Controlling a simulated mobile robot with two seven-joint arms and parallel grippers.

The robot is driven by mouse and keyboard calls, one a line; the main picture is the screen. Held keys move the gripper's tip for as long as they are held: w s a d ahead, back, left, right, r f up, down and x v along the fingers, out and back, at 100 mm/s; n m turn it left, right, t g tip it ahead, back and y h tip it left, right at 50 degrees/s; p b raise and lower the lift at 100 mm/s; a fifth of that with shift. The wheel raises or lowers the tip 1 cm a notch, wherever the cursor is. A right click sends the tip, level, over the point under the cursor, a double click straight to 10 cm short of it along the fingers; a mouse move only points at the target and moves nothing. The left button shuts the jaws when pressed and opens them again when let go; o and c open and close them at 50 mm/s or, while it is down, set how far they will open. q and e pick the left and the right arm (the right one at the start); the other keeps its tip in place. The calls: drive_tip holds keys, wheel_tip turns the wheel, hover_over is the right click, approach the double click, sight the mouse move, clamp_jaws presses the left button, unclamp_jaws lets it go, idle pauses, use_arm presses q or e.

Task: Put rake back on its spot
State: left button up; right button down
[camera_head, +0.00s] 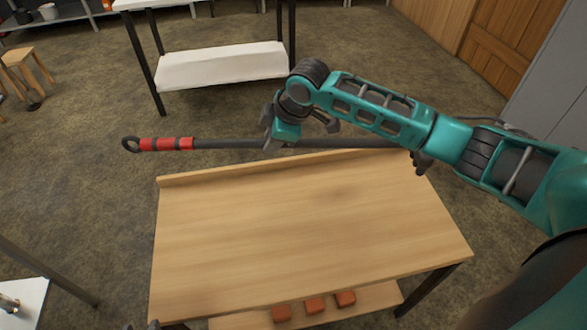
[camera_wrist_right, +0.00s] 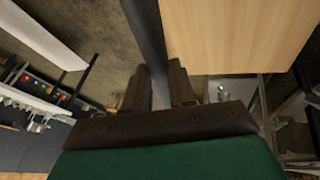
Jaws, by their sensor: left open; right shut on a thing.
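The rake has a dark shaft with a red grip (camera_head: 165,144) and a loop at its left end. It is held roughly level across the picture, along the far edge of the wooden table (camera_head: 300,230). My right gripper (camera_head: 272,142) is shut on the dark shaft, right of the red grip. In the right wrist view the shaft (camera_wrist_right: 147,40) runs up from between the fingers (camera_wrist_right: 158,88). The rake's right end is partly hidden by my right arm. Only the dark fingertips of my left gripper (camera_head: 142,326) show at the bottom edge, apart and empty.
Several reddish blocks (camera_head: 314,305) lie on a lower shelf at the table's near side. A rack with a white lower shelf (camera_head: 222,66) stands behind. A wooden stool (camera_head: 28,58) is at far left and a grey cabinet (camera_head: 555,80) at right. Open floor (camera_head: 80,190) lies left of the table.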

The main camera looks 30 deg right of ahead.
drive_tip(key=d+f+n+b, duration=0.1)
drive_tip(key=f+b, duration=0.2)
drive_tip(key=f, duration=0.2)
drive_tip(key=s+d+f+b, duration=0.1)
drive_tip(key=f+b, duration=0.2)
drive_tip(key=f, duration=0.2)
drive_tip(key=d+f+n+y+b, duration=0.1)
drive_tip(key=d+f+b, duration=0.1)
drive_tip(key=f, duration=0.4)
drive_tip(key=shift+s+n+b, duration=0.3)
drive_tip(key=shift+b, duration=0.1)
drive_tip(key=shift+d+f, duration=0.1)
drive_tip(key=shift+f, duration=0.45)
use_arm(q)
wheel_tip(320, 180, down, 6)
drive_tip(key=w+d+h, duration=0.1)
drive_tip(key=d, duration=0.1)
drive_tip(key=shift+w+d+r+b, duration=0.25)
drive_tip(key=shift+w+d+b, duration=0.05)
drive_tip(key=shift+w+b, duration=0.05)
use_arm(e)
drive_tip(key=shift+f, duration=0.4)
use_arm(q)
drive_tip(key=shift+s+f, duration=0.15)
use_arm(e)
unclamp_jaws()
drive_tip(key=shift+g, duration=0.3)
